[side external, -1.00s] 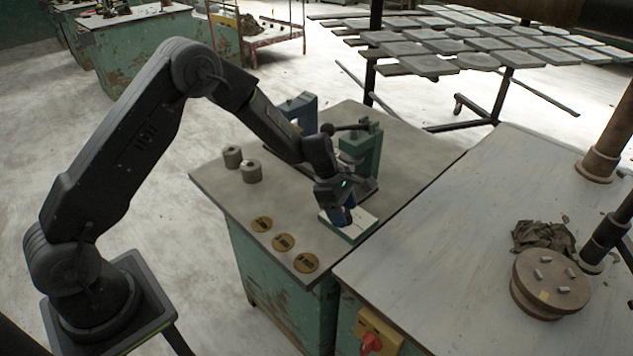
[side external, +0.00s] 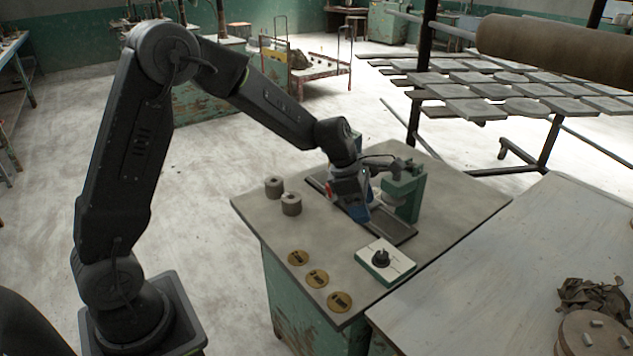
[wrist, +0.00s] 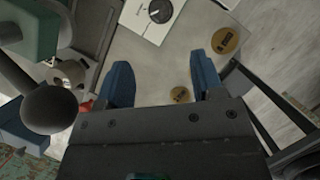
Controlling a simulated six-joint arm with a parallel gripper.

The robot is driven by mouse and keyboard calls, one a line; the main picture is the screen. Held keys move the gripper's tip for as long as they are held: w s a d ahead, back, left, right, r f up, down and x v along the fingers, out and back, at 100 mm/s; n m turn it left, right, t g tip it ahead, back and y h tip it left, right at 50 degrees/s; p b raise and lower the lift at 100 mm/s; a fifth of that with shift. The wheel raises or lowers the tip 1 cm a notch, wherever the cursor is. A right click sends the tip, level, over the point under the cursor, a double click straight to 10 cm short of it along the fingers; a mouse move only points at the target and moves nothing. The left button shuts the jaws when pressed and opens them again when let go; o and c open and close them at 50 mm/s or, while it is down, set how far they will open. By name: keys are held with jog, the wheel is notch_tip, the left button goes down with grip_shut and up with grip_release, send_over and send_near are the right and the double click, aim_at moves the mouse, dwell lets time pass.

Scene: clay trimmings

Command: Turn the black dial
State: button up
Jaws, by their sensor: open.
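The black dial (side external: 381,257) stands on a white-topped square box (side external: 367,268) with a green side, near the front right of the small table. In the wrist view the dial (wrist: 160,11) shows at the top edge, on its white plate (wrist: 140,22). My gripper (side external: 363,218) is behind the box, close to the green press, apart from the dial. Its two blue fingers are spread with nothing between them in the wrist view (wrist: 162,80). The dial's pointer direction is too small to tell.
The green press (side external: 405,190) with a ball-ended lever stands beside my gripper. Two grey cylinders (side external: 291,204) stand at the table's left. Three brass discs (side external: 317,278) lie along the front left edge. A larger pale table (side external: 500,270) adjoins at right.

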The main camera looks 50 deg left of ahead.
jog(key=s+d+r+m+t+y, duration=0.1)
jog(key=s+d+r+m, duration=0.1)
jog(key=s+r+m, duration=0.9)
jog(key=shift+s+r+m, duration=0.3)
jog(key=shift+s+m, duration=0.9)
jog(key=shift+m, duration=0.2)
jog(key=m+y, duration=0.4)
jog(key=y, duration=0.1)
send_near(382, 254)
jog(key=x, duration=0.9)
jog(key=shift+f, duration=0.15)
jog(key=shift+g, duration=0.3)
jog(key=c, duration=0.9)
